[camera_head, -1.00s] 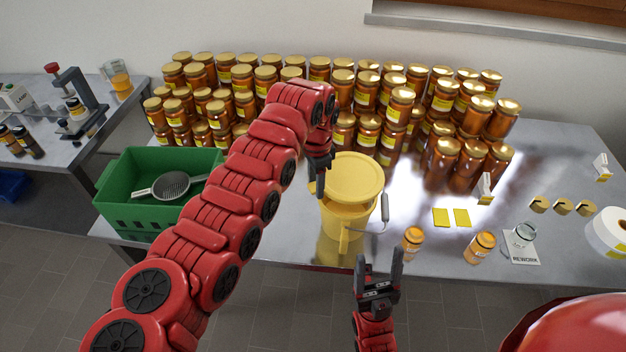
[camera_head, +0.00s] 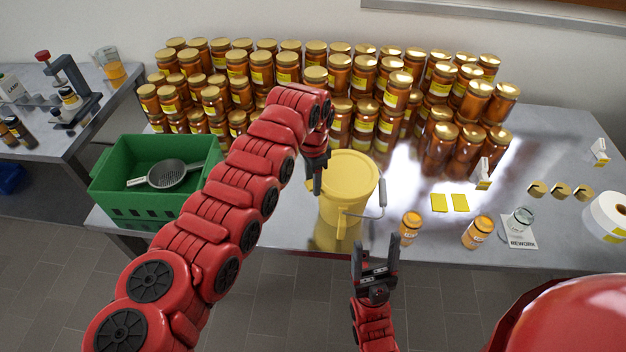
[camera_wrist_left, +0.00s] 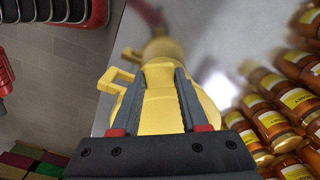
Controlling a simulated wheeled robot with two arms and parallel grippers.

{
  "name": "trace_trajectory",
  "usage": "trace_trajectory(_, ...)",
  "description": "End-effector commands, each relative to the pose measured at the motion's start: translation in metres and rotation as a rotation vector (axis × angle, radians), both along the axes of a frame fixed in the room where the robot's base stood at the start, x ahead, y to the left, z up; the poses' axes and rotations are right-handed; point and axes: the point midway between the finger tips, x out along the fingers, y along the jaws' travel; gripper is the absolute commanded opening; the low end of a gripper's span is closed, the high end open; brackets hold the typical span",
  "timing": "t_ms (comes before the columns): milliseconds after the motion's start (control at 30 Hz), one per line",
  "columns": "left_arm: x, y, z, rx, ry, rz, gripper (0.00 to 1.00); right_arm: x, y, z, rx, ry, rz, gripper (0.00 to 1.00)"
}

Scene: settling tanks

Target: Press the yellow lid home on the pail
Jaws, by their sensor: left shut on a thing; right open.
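The yellow pail (camera_head: 340,220) stands near the front edge of the steel table, with a spout at its front and a wire bail with a grey grip (camera_head: 382,193) on its right. The round yellow lid (camera_head: 352,177) lies over the pail's mouth. I cannot tell whether its rim is fully seated all round. My left gripper (camera_head: 315,185) is at the lid's left edge, shut on the lid. In the left wrist view, yellow fills the space between the fingers (camera_wrist_left: 160,100). My right gripper (camera_head: 376,258) is open and empty, in front of the table and below the pail.
Rows of honey jars (camera_head: 340,75) stand behind the pail. A green crate (camera_head: 150,195) holding a strainer (camera_head: 168,174) is on the left. Small orange jars (camera_head: 410,227), yellow cards (camera_head: 449,203) and a rework card (camera_head: 520,238) lie to the right.

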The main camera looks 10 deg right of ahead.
Motion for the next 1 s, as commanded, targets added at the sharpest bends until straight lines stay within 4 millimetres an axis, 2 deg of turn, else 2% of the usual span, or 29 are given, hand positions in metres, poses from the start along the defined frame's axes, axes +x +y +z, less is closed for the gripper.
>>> trace_trajectory(1000,-0.0001,0.0005,-0.004,0.0,0.001,0.0,0.0,0.0,0.0,-0.0085,0.0,0.0,0.0,0.65)
